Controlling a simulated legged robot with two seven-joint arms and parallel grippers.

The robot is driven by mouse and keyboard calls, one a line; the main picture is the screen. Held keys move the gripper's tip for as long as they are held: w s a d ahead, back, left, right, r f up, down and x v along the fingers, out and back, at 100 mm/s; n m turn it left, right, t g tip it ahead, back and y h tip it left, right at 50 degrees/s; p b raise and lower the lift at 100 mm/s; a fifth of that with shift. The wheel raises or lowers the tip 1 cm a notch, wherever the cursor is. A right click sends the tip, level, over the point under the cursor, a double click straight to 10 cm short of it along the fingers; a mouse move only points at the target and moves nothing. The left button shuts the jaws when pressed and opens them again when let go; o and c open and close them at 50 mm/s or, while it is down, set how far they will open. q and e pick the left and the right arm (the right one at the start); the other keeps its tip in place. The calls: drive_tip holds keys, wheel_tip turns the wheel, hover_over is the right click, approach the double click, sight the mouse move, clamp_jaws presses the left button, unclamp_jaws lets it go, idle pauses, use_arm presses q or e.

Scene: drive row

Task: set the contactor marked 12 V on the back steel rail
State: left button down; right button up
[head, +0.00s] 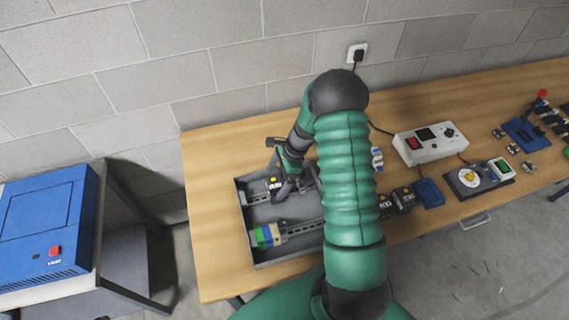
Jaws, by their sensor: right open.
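A grey tray (245,219) on the wooden table holds two steel rails. The back steel rail (257,198) runs along the tray's far part, partly covered by my gripper and arm. A dark contactor (273,183) with a yellow mark is at this rail; I cannot tell whether it is seated. My right gripper (284,189) is open, reaching down right beside that contactor; the exact gap is hidden. Two more dark contactors (403,198) with yellow marks stand right of my arm. No voltage print is readable. My left gripper is out of view.
The front rail (302,228) carries green, blue and white modules (265,235) at its left end. A blue block (428,191), a white switch box (430,143) and a dial unit (479,178) stand to the right. Table left of the tray is clear.

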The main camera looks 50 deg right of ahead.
drive_tip(key=b+v, duration=0.1)
drive_tip(key=v, duration=1.2)
drive_tip(key=shift+a+r, duration=0.25)
drive_tip(key=shift+r, duration=0.05)
drive_tip(key=shift+d+f, duration=0.1)
drive_tip(key=shift+d, duration=0.15)
